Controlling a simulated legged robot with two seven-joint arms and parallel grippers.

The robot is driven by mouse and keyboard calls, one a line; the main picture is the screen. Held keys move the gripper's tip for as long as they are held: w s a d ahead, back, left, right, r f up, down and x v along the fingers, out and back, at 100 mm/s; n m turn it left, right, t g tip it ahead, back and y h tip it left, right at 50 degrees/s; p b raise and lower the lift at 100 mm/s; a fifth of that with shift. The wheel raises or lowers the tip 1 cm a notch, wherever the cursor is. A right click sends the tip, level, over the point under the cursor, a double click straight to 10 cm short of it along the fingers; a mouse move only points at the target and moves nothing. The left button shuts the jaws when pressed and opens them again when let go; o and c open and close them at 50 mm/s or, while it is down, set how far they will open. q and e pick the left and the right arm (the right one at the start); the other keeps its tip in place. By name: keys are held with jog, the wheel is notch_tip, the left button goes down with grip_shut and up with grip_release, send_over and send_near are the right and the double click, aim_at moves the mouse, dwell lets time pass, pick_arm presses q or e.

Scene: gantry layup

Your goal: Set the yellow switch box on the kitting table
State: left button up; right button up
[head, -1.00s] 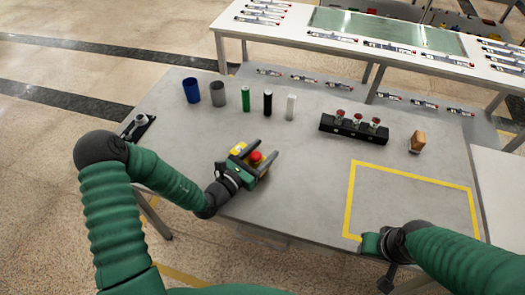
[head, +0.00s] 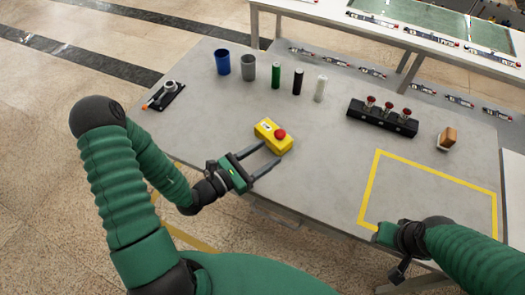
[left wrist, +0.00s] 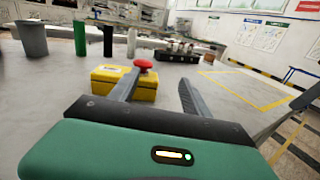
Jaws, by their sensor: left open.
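The yellow switch box (head: 272,138) with a red button on top stands on the grey kitting table (head: 320,150), near its front edge and outside the yellow taped outline. It also shows in the left wrist view (left wrist: 110,77), beyond my fingers and partly hidden by the left one. My left gripper (head: 268,158) is open and empty, with its fingertips just in front of the box. In the left wrist view my fingers (left wrist: 157,90) are spread apart. My right gripper (head: 385,236) is at the table's front edge by the tape corner; its fingers are not clear.
A blue cup (head: 222,63), a grey cup (head: 248,71) and green, black and white cylinders stand at the back. A black rack (head: 382,118) with red-topped parts and a wooden-topped block (head: 447,138) are to the right. The taped area (head: 430,190) is empty.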

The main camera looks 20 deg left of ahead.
pick_arm(q)
jog(key=s+d+m+g+h, duration=0.1)
jog(key=d, duration=0.1)
jog(key=s+d+m+g+h, duration=0.1)
jog(key=m, duration=0.1)
jog(key=s+d+m+g+h, duration=0.1)
jog(key=d, duration=0.1)
jog(key=shift+s+d+r+m+g+h, duration=0.1)
jog(key=shift+d+r+m+g+h, duration=0.2)
jog(key=shift+d+r+h, duration=0.1)
jog(key=s+d+m+g, duration=0.1)
jog(key=s+m+g, duration=0.1)
jog(key=s+d+m+g+h, duration=0.1)
jog(key=s+d+m+g, duration=0.1)
jog(key=s+d+f+m+g, duration=0.1)
jog(key=s+d+g, duration=0.1)
jog(key=shift+m, duration=0.4)
jog(key=s+a+f+m+g+y, duration=0.1)
jog(key=s+f+m+g+y, duration=0.15)
jog(key=s+m+g, duration=0.2)
jog(key=s+a+f+m+g+y, duration=0.2)
jog(key=s+m+g+y, duration=0.2)
jog(key=s+m, duration=0.2)
jog(key=w+a+r+m+t+y, duration=0.4)
jog(key=w+a+m+t+y, duration=0.1)
jog(key=w+a+m+y, duration=0.2)
jog(key=w+a+m, duration=0.1)
jog(key=a+m, duration=0.1)
jog(key=shift+w+a, duration=0.35)
